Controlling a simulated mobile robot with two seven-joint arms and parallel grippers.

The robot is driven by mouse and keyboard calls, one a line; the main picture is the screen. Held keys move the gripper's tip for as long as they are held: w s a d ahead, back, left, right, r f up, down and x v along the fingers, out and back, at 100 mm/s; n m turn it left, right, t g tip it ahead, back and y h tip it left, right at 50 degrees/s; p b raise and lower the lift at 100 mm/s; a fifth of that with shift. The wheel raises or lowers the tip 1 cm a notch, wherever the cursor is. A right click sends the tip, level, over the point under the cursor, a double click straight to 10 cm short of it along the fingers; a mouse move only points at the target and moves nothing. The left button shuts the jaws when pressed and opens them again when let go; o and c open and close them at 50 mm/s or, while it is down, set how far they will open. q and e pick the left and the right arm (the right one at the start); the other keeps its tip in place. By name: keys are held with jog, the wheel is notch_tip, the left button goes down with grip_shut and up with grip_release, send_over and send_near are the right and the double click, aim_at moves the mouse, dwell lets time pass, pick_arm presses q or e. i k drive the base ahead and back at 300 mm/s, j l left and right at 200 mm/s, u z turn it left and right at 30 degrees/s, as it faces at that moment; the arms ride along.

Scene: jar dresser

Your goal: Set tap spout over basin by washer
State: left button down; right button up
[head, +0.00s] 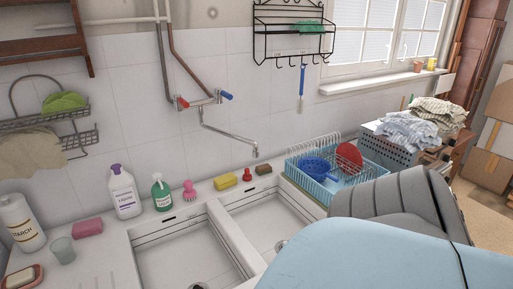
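The wall tap (201,102) has a red and a blue handle. Its thin metal spout (230,136) slants down to the right, with its tip in front of the wall tiles. The tip appears above the back edge of the right basin (268,222); its exact depth is hard to tell. The left basin (187,255) lies beside it, split off by a white divider. A grey perforated metal box (392,148), perhaps the washer, stands at the right with folded cloths on top. Neither gripper shows; light blue and grey parts of mine fill the lower right.
A blue dish rack (316,188) with a blue colander and red dish stands right of the basins. A white bottle (124,193), green spray bottle (161,193), pink brush (190,190) and yellow sponge (225,182) line the back ledge. A wire shelf (289,31) hangs above.

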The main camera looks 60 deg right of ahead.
aim_at(255, 152)
jog(key=l+z, duration=0.15)
jog(key=z, duration=0.2)
jog(key=k+l+z, duration=0.1)
jog(key=z, duration=0.25)
jog(key=l+z, duration=0.35)
jog(key=i+l+z, duration=0.1)
jog(key=l+z, duration=0.4)
jog(key=l, duration=0.8)
jog(key=i+l+z, duration=0.1)
jog(key=l, duration=0.3)
jog(key=i+l, duration=0.1)
jog(key=l, duration=0.25)
